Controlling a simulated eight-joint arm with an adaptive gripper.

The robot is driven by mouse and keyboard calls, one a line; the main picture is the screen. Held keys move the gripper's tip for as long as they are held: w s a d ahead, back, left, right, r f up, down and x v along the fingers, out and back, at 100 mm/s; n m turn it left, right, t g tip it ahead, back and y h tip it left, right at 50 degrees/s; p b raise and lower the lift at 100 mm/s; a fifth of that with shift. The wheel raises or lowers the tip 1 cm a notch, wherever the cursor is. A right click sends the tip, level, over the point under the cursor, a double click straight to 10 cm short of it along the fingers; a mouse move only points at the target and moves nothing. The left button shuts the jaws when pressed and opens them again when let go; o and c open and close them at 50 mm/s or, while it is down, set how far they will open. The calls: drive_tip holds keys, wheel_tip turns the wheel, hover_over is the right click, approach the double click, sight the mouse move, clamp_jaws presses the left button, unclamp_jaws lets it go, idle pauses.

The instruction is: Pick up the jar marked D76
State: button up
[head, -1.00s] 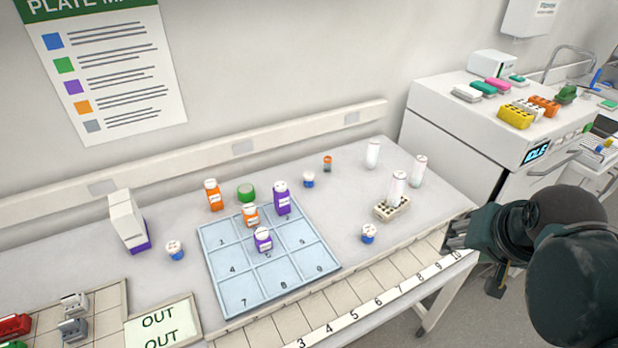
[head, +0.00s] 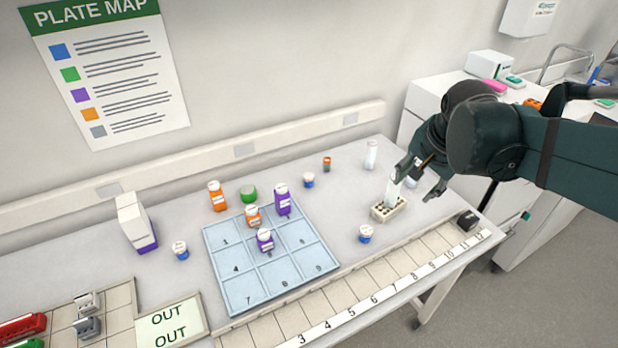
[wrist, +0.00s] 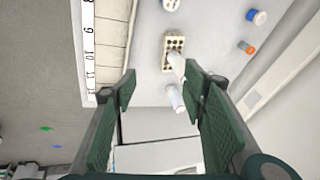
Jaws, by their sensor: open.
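No label reading D76 is legible. Candidate jars are two orange jars (head: 217,197) (head: 252,216), two purple jars (head: 282,201) (head: 265,241) and small blue-and-white jars (head: 181,250) (head: 309,180) (head: 366,234). One orange and both purple jars stand on the numbered blue grid (head: 226,270). My gripper (head: 416,177) is open over the right end of the bench, well to the right of the grid. In the wrist view, my open gripper (wrist: 162,88) has white tubes (wrist: 177,66) (wrist: 176,98) showing between its fingers, with no visible grip on them.
A beige rack (head: 385,213) holding a white tube stands under my gripper. A tall white tube (head: 371,155) stands behind. A green round container (head: 248,193) and a white box (head: 133,220) stand at the back left.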

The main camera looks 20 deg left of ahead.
drive_tip(key=w+a+m+g+p, duration=0.1)
drive_tip(key=w+a+m+p, duration=0.15)
drive_tip(key=w+a, duration=0.5)
drive_tip(key=m+g+p, duration=0.3)
drive_tip(key=m+p, duration=0.3)
drive_tip(key=p, duration=0.2)
hover_over(309, 176)
drive_tip(key=shift+h, duration=0.4)
drive_tip(key=f, duration=1.3)
drive_tip(key=shift+s+d+f, duration=0.15)
drive_tip(key=shift+d+f, duration=0.2)
drive_tip(key=shift+d, duration=0.05)
drive_tip(key=shift+a+f, duration=0.35)
drive_tip(key=shift+a, duration=0.05)
drive_tip(key=shift+f, duration=0.1)
drive_tip(key=shift+f, duration=1.2)
drive_tip(key=shift+w+f, duration=0.15)
drive_tip(key=shift+f, duration=1.15)
drive_tip(key=shift+w+f, duration=0.1)
drive_tip(key=shift+f, duration=1.2)
